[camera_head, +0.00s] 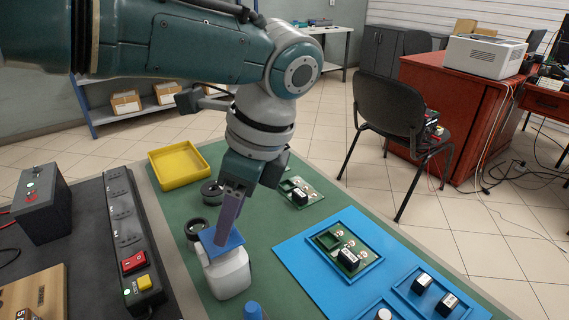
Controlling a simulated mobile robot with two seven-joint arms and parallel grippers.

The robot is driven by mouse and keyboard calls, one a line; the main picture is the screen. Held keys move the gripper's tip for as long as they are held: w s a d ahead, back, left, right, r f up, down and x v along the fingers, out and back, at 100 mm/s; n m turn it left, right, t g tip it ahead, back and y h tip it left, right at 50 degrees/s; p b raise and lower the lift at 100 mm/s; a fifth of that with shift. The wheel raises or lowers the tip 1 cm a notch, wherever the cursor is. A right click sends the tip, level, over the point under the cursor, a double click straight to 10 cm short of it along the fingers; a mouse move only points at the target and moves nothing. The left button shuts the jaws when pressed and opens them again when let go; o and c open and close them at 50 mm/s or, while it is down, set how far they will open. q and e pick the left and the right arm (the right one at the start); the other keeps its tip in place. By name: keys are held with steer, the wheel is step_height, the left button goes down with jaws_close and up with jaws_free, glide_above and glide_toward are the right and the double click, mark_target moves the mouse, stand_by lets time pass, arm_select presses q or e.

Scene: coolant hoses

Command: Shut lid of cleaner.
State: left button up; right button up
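A white rounded container (230,274), which looks like the cleaner, stands on the green mat near the bottom middle. A blue flat piece (209,239), seemingly its lid, sits at its top and looks tilted; I cannot tell whether it is fully closed. My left gripper (226,236) points down at the blue piece, its purple-grey fingers touching it or just in front of it. The fingers are seen edge-on and overlap, so their opening is hidden. My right gripper is out of view.
A dark ring (195,230) stands close left of the container, with another dark round part (211,191) behind it. A yellow tray (179,166) lies farther back. A power strip (126,232) runs along the left. A blue mat (300,262) with trays and small parts lies right.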

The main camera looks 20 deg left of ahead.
arm_select(q)
steer(key=p+v, duration=0.1)
steer(key=v, duration=0.9)
